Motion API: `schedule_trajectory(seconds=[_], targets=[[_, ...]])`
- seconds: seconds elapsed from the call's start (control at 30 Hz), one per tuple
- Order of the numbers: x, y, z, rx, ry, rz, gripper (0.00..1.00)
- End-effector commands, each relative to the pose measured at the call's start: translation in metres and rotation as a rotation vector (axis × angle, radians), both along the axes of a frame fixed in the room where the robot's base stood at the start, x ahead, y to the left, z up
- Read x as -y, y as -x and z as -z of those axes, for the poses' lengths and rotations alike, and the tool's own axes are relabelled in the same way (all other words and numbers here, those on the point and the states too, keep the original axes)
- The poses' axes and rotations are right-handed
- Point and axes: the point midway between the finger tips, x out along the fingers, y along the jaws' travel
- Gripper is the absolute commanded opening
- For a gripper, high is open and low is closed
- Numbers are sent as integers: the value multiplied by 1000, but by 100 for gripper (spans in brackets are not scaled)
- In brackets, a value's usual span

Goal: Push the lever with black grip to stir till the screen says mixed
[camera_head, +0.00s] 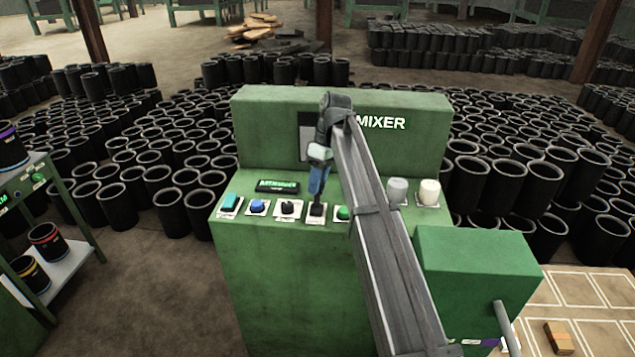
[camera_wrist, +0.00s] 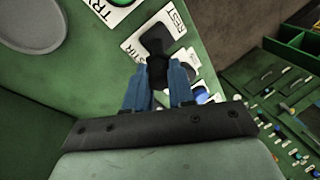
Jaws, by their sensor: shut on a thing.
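My gripper (camera_head: 317,192) reaches down over the green mixer's sloped panel, its blue fingers at the lever with black grip (camera_head: 317,209). In the wrist view the blue fingers (camera_wrist: 160,82) are shut on the black grip (camera_wrist: 157,72), one finger on each side. The lever rises from a white labelled plate. The small dark screen (camera_head: 278,187) lies on the panel left of the gripper and shows green text too small to read surely.
A row of controls flanks the lever: a teal switch (camera_head: 230,203), a blue button (camera_head: 257,206), a black knob (camera_head: 288,208) and a green button (camera_head: 343,212). Black sleeves (camera_head: 180,150) crowd the floor behind.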

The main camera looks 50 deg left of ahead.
Motion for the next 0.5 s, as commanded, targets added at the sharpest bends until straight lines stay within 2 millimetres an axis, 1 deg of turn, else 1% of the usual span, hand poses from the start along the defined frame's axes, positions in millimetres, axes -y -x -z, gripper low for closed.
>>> schedule_trajectory(seconds=[0.03, 0.27, 0.5], targets=[[0, 0, 0, 0, 0, 1, 26], [0, 0, 0, 0, 0, 0, 48], [0, 0, 0, 2, -2, 0, 49]])
